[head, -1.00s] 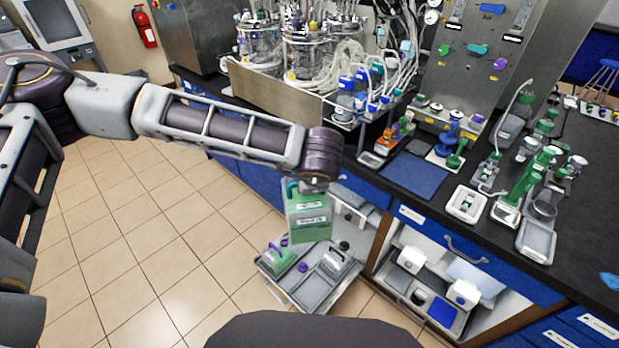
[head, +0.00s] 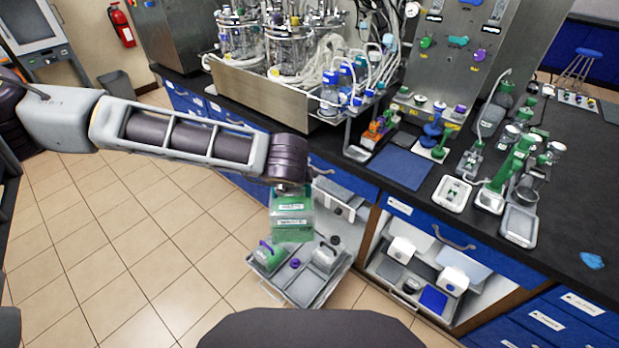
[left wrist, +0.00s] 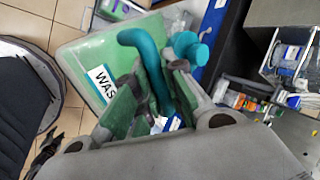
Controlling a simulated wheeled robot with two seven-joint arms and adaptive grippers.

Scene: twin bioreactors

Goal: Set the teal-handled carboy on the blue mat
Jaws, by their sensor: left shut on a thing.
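The carboy (head: 292,222) is a green translucent container with white labels. It hangs from my left gripper (head: 292,188), in front of the bench and above the tray cart in the head view. In the left wrist view the green body (left wrist: 88,52) and teal handle (left wrist: 152,62) show. The fingers of my left gripper (left wrist: 155,95) are shut on the teal handle. The blue mat (head: 401,167) lies flat and bare on the black bench top, right of and higher than the carboy in the head view. My right gripper is not in view.
A grey tray cart (head: 310,293) holds other carboys below. Glass bioreactors (head: 290,50) stand behind a steel panel. An orange-and-green rack (head: 375,132) and a blue-and-green stand (head: 432,140) sit behind the mat. A white tray (head: 452,193) is to its right.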

